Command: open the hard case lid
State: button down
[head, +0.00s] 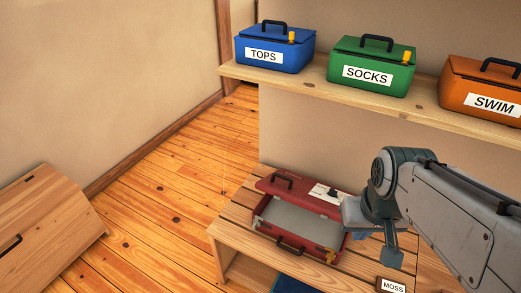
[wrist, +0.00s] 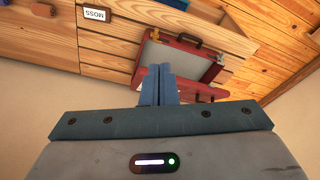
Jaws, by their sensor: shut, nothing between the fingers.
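The red hard case (head: 312,238) sits on the slatted wooden bench below the shelf. Its grey interior (head: 295,218) shows, and a dark handle and a yellow latch are on its front. The red lid (head: 310,193), with a dark handle and a white label, is away from the front rim at the back; its exact angle is hard to tell. My gripper (head: 350,213) is at the case's right end, shut and empty. In the wrist view its fingertips (wrist: 158,72) overlap the case (wrist: 185,47), beside a red lid part (wrist: 205,94); I cannot tell whether they touch.
Blue TOPS (head: 270,52), green SOCKS (head: 372,80) and orange SWIM (head: 480,95) boxes stand on the shelf (head: 330,86) above the case. A MOSS tag (head: 394,286) is on the bench front. A wooden chest (head: 45,225) is at left, with clear floor between.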

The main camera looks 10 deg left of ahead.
jog(key=w+a+n, duration=0.3)
jog(key=w+n, duration=0.4)
jog(key=w, duration=0.2)
jog(key=n+g+b, duration=0.1)
jog(key=n+b, duration=0.2)
jog(key=n, duration=2.1)
send_over(277, 184)
jog(key=s, duration=0.1)
notch_tip(277, 184, down, 11)
jog(key=shift+h, duration=0.3)
jog(key=f, duration=0.9)
jog(key=shift+w+a+f, duration=0.15)
jog(key=shift+w+f, duration=0.25)
